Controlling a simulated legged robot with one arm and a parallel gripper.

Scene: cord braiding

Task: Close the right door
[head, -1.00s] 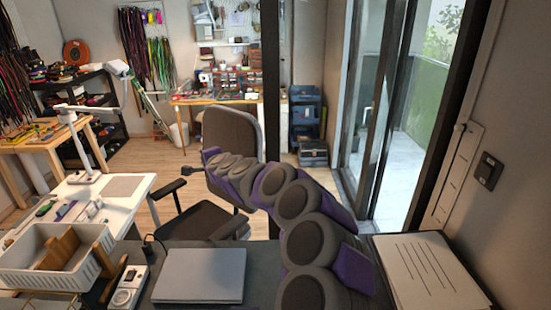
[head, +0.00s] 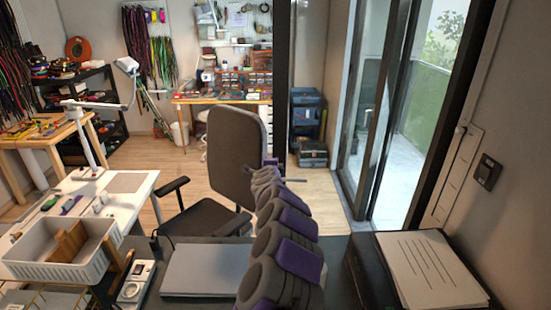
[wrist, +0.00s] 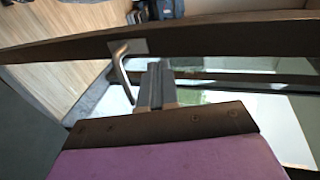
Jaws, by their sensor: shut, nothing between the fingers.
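Glass doors in dark frames (head: 385,120) stand at the right in the head view, with a balcony and greenery beyond. I cannot tell from this view how far each leaf is open. A dark upright post (head: 283,70) stands left of them. In the wrist view a metal lever handle (wrist: 122,72) sits on a plate on a long dark frame bar (wrist: 200,37), with glass beside it. My gripper (wrist: 157,72) is shut and empty, just right of the handle and apart from it in the picture. In the head view my gripper (head: 294,180) is small, in front of the post's foot.
A dark desk holds a closed laptop (head: 205,270), a white basket (head: 60,252) and a black box with paper sheets (head: 430,268). An office chair (head: 237,150) stands left of my arm. The wooden floor (head: 325,190) is clear before the glass doors.

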